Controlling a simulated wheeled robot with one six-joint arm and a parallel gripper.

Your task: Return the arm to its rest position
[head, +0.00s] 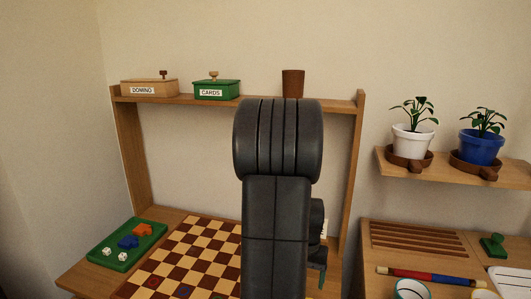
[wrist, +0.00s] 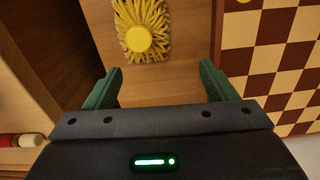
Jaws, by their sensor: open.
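My gripper (wrist: 161,75) shows in the wrist view with its two green fingers spread wide apart. Nothing is between the fingers; bare wooden surface shows there. In the head view my dark arm stands upright in the middle of the picture and hides most of the gripper.
In the wrist view a yellow fringed thing (wrist: 143,30) lies ahead of the fingers, with a checkered board (wrist: 270,60) to the right. The head view shows a green tray (head: 125,245), a wooden shelf (head: 255,101) with boxes, and two potted plants on a right shelf (head: 460,177).

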